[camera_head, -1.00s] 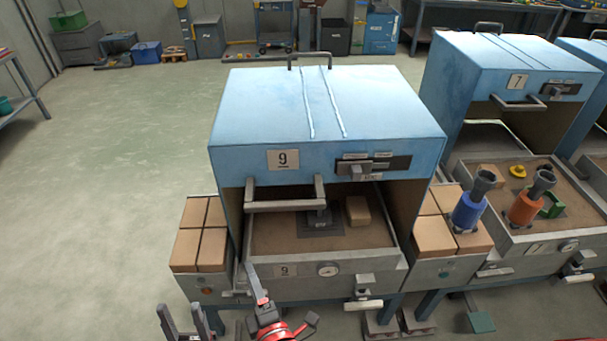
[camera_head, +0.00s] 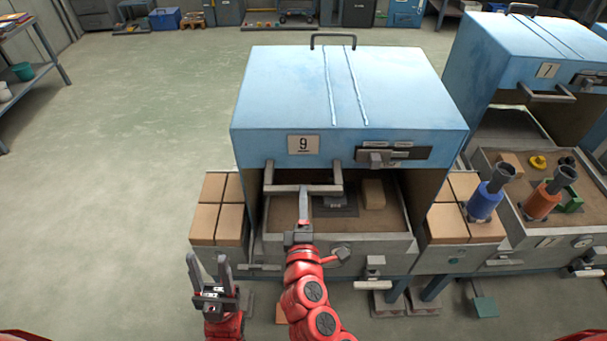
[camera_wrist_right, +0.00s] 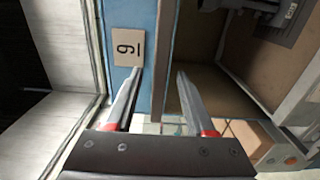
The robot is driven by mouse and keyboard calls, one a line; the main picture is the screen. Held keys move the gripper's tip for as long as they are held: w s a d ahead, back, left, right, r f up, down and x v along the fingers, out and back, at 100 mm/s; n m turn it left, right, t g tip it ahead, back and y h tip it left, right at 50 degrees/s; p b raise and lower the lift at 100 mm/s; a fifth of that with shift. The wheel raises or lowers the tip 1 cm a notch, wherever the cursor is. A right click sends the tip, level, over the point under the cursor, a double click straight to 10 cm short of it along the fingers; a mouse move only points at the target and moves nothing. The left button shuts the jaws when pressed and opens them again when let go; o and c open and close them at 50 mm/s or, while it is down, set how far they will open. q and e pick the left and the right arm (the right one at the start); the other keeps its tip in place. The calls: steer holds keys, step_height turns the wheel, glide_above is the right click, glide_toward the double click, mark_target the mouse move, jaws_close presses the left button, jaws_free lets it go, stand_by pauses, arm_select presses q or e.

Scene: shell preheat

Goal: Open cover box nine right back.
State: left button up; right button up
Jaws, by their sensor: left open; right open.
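The blue cover of box nine (camera_head: 340,95) stands over a sand-filled grey tray (camera_head: 345,246); its front gap shows the inside. The plate with the number 9 (camera_head: 303,145) is on its front, and in the right wrist view (camera_wrist_right: 128,46). The grey U-shaped front handle (camera_head: 325,189) sticks out below the plate. My right gripper (camera_head: 304,205) is at this handle, jaws open. In the right wrist view the handle bar (camera_wrist_right: 166,60) runs between the open fingertips (camera_wrist_right: 158,72); I see no grip on it. My left gripper (camera_head: 208,268) is open and empty, low at the left.
Brick-filled side trays flank the box at left (camera_head: 220,208) and right (camera_head: 462,205). A latch (camera_head: 380,156) sits on the cover's front. Another blue-covered box (camera_head: 540,60) with blue and orange tools stands at the right. The floor at the left is clear.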

steer(key=w+p, duration=0.2)
steer(key=w, duration=0.5)
jaws_close()
stand_by(1.3)
